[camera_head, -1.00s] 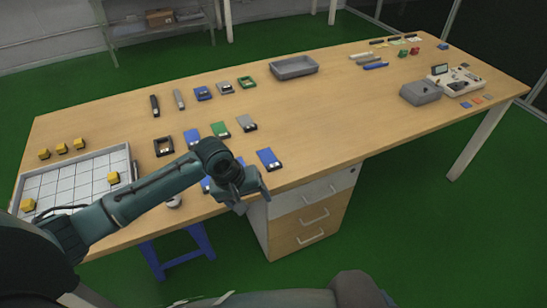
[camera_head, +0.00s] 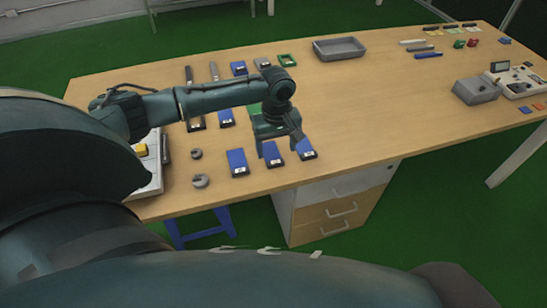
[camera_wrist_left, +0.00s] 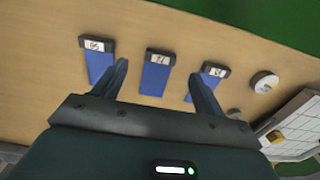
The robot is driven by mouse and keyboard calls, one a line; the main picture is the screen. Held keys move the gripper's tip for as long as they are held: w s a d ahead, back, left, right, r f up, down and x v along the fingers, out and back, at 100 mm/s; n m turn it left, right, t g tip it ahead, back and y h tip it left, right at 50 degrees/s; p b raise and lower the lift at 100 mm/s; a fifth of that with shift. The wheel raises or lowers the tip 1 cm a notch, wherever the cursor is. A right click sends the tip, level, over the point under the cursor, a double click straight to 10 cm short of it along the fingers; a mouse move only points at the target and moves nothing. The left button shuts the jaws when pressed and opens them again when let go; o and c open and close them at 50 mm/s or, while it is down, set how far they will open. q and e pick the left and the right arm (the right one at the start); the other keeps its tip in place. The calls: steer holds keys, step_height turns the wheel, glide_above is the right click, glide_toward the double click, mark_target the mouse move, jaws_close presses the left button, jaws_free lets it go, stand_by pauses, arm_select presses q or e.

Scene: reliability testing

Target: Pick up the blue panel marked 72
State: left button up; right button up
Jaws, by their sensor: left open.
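Three blue panels with dark ends and white labels lie in a row near the table's front edge: left (camera_head: 237,162), middle (camera_head: 272,154) and right (camera_head: 305,148). The left wrist view shows them in reverse order: right panel (camera_wrist_left: 99,64), middle panel (camera_wrist_left: 155,78) and left panel (camera_wrist_left: 207,75). The labels are too small to read surely; the middle one may read 72. My left gripper (camera_head: 279,143) is open and empty above the middle panel. In the left wrist view its fingers (camera_wrist_left: 158,74) stand either side of that panel, apart from it. My right gripper is out of view.
Two round grey pieces (camera_head: 200,181) lie left of the row, beside the white tray (camera_head: 155,165). More panels lie behind my gripper, some hidden by my arm. A grey bin (camera_head: 339,48) stands farther back. The table's middle right is clear.

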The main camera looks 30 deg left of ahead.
mark_target(276, 163)
arm_select(q)
steer(key=shift+s+f, duration=0.15)
steer(key=shift+f, duration=2.6)
steer(key=shift+c, duration=0.3)
steer(key=c, duration=1)
